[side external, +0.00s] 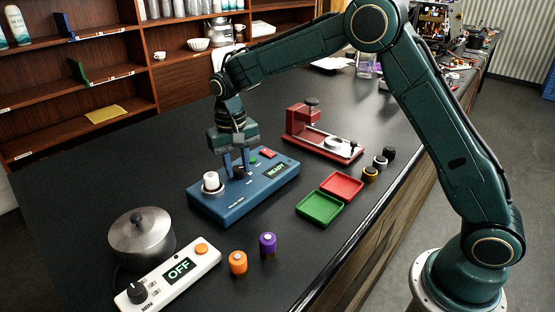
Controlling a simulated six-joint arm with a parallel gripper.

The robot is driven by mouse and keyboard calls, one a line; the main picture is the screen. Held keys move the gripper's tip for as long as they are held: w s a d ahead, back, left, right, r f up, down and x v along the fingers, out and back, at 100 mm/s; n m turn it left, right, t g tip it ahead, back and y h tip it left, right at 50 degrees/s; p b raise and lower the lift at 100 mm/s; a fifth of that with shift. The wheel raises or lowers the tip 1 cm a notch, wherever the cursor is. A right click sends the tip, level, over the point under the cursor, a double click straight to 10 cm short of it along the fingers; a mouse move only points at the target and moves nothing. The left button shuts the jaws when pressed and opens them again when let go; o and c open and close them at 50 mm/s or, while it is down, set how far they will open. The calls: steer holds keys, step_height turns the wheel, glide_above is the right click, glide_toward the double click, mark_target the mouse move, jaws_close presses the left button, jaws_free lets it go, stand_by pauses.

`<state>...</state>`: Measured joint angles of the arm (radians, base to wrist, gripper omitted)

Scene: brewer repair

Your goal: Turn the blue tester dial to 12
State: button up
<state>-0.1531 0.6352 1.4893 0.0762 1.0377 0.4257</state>
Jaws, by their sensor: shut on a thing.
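The blue tester (262,186) lies on the dark table near the middle of the side external view. Its top carries a small display (275,170) with greenish text too small to read surely, a red button (268,153) and a green button (253,160). A white cylinder (211,181) stands upright in a round holder at its left end. My gripper (239,168) points down over the tester, with its fingers shut on the dark dial (239,173). The fingers hide most of the dial, and I cannot read its setting.
A lidded metal pot (141,236) and a white controller (170,277) showing OFF stand front left. Orange (238,262) and purple (268,244) cylinders stand nearby. Green (320,208) and red (342,186) trays, a red press (322,142) and several small knobs (371,174) lie right.

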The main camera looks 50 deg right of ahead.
mark_target(236, 169)
steer(key=shift+w+r, duration=0.1)
steer(key=shift+r, duration=0.05)
steer(key=o, duration=1)
steer(key=r, duration=1.3)
steer(key=shift+a+r, duration=0.25)
steer(key=shift+r, duration=0.1)
